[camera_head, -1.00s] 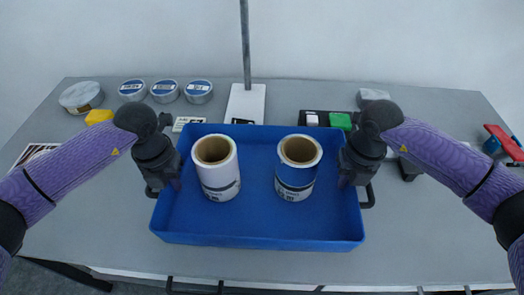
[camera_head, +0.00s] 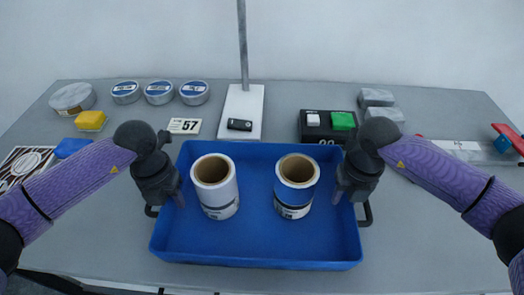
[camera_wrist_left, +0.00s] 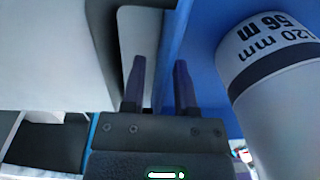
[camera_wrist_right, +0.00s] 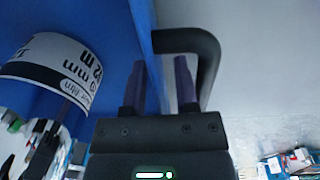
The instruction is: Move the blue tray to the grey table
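The blue tray (camera_head: 255,253) is level over the near middle of the grey table (camera_head: 430,235), with its underside hidden. Two upright rolls stand in it, a white-labelled one (camera_head: 215,190) on the left and a blue-banded one (camera_head: 295,195) on the right. My left gripper (camera_head: 172,196) is at the tray's left side wall and my right gripper (camera_head: 345,192) is at its right side wall. In the left wrist view (camera_wrist_left: 160,85) and right wrist view (camera_wrist_right: 158,85), the fingers sit either side of a wall, next to the black handle (camera_wrist_right: 208,50). Both look shut on the tray.
Behind the tray lie a black box with a green block (camera_head: 343,121), a post on a white base (camera_head: 242,105), a number plate (camera_head: 185,126) and several round tins (camera_head: 159,92). A yellow block (camera_head: 90,120) is at left. Bare table shows at front right.

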